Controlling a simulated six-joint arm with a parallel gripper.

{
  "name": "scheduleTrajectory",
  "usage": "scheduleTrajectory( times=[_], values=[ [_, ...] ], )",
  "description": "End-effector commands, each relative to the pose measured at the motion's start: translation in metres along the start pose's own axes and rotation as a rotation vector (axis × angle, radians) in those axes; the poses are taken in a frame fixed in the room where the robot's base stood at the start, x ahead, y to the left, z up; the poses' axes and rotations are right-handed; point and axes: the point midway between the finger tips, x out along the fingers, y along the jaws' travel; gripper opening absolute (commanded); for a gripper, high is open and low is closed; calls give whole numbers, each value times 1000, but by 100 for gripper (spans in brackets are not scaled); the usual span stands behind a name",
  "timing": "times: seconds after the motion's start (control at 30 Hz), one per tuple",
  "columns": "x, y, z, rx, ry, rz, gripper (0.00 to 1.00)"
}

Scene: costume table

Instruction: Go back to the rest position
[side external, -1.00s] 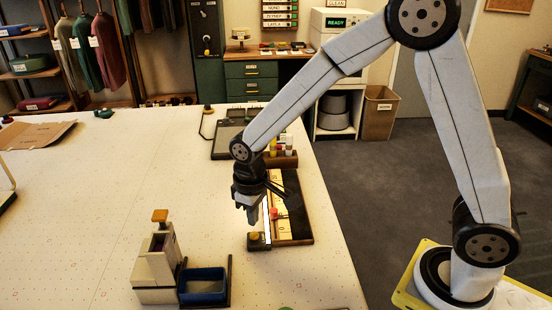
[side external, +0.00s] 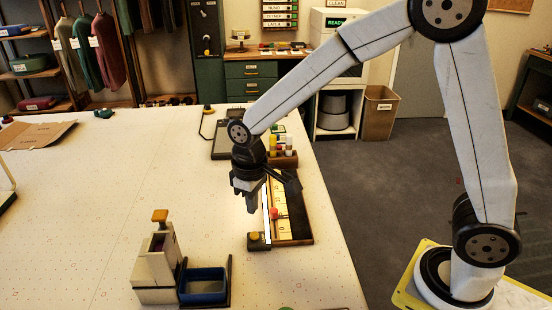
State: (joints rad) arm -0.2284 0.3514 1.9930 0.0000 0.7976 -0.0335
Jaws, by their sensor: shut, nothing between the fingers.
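My gripper (side external: 250,203) hangs above the right part of the white table (side external: 100,220), fingers pointing down. It is shut and I see nothing held in it. It is over the left edge of a dark wooden tray (side external: 293,222), above a small dark block with a yellow top (side external: 257,241), and apart from that block.
A beige device with an orange knob (side external: 157,262) and a blue bin (side external: 203,284) stand at the front. A rack with small bottles (side external: 283,155) and a dark flat panel (side external: 224,138) lie behind my gripper. The table's left middle is clear.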

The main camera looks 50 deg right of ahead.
Motion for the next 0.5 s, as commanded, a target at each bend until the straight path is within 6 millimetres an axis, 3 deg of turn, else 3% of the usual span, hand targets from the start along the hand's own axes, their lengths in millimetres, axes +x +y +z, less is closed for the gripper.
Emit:
scheduleTrajectory(
  times=[0.33,0.5],
  values=[
    [0,3,3,8,6,0,0],
    [1,13,18,41,34,2,0]
  ],
)
